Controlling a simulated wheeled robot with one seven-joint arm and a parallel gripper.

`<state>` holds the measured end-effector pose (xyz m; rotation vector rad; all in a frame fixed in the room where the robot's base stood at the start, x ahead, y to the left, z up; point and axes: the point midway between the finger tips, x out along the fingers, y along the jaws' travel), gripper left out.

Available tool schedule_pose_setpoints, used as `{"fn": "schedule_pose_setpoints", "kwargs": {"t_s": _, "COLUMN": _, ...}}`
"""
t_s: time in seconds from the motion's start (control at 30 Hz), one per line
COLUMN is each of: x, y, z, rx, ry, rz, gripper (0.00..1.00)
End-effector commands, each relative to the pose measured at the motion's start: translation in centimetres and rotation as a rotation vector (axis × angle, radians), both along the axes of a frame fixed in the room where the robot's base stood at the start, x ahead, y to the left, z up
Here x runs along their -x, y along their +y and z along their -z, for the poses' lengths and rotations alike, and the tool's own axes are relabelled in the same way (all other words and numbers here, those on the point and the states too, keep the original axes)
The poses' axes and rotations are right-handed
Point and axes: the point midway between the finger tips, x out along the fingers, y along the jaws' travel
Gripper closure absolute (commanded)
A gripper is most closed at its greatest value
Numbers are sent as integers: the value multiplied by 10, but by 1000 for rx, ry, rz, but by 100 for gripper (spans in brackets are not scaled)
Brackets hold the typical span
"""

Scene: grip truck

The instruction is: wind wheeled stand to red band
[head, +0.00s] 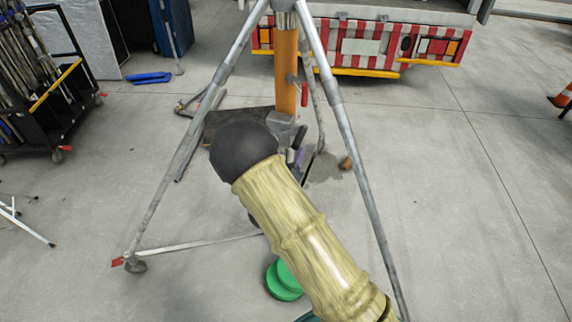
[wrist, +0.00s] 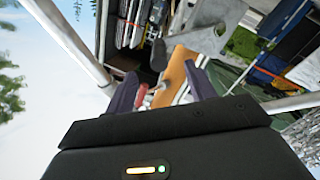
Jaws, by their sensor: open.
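The wheeled stand has long grey legs (head: 342,125), a caster at the lower left and an orange column (head: 286,75) in the middle. A small red handle (head: 304,95) shows at the column's right side. The wrist view shows the orange column (wrist: 178,72) and a red handle (wrist: 143,92) between my gripper's two dark purple fingers (wrist: 160,88). My gripper is open; whether a finger touches the handle I cannot tell. In the head view, my arm hides most of the gripper; a bit of purple shows by the column's lower end. I cannot make out a red band on the column.
A truck's red-and-white striped rear (head: 360,45) stands behind. A black cart (head: 45,100) with poles is at the left, blue items (head: 150,77) lie behind it, and an orange cone (head: 562,97) is at the far right. The concrete floor right of the stand is clear.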

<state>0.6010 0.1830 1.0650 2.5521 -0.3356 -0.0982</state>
Motion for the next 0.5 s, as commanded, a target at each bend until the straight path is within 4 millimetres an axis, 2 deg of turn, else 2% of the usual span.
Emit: {"fn": "schedule_pose_setpoints", "kwargs": {"t_s": 0.5, "x": -61, "y": -18, "z": 2, "rx": -1, "ry": 0, "rz": 2, "gripper": 45}}
